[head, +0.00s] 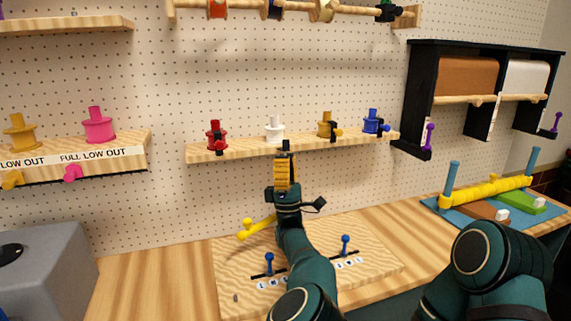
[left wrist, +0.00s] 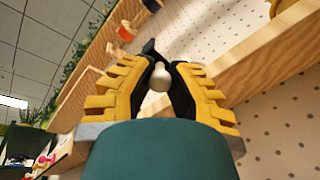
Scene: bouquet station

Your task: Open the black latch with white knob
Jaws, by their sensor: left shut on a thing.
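The wooden shelf (head: 230,151) on the pegboard carries red, white, yellow and blue spool-shaped pieces, several with black latches. The white piece (head: 275,127) stands second from the left. My left gripper (head: 285,160) is at the shelf's front edge just below it. A dark part, apparently the black latch (head: 286,145), shows above the fingertips. In the left wrist view my left gripper (left wrist: 163,76) is shut on the pale round knob (left wrist: 161,79), with a black piece (left wrist: 148,47) beyond it. The fingers hide part of the latch. My right gripper is out of view.
A wooden board (head: 235,265) with blue-knobbed sliders and a yellow handle (head: 255,228) lies below my left arm. A black cabinet (head: 420,85) hangs at right, above a blue tray (head: 465,211) with a yellow bar. A shelf with a pink piece (head: 97,126) is at left.

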